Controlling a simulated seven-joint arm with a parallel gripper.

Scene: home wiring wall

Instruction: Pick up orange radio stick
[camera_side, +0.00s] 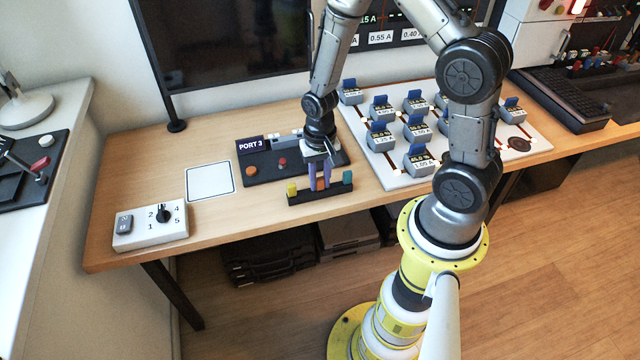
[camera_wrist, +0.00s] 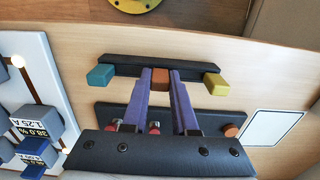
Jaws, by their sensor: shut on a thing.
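The orange radio stick (camera_side: 320,184) stands in the middle of a small black rack (camera_side: 303,197) at the table's front edge. My gripper (camera_side: 320,180) points down over the rack, its purple fingers shut on the orange stick. In the wrist view, the orange stick (camera_wrist: 160,78) sits between the two fingertips of my gripper (camera_wrist: 160,84), in line with the black rack (camera_wrist: 190,67). Whether the stick still rests in the rack cannot be told. A yellow stick (camera_side: 292,189) and a teal stick (camera_side: 347,177) stand at the rack's ends.
Behind the rack is a black panel (camera_side: 262,177) marked PORT 3 with red and orange knobs. A white square pad (camera_side: 210,181) lies to its left, and a white dial box (camera_side: 150,228) at the front left. A white board (camera_side: 390,180) with several meter blocks is on the right.

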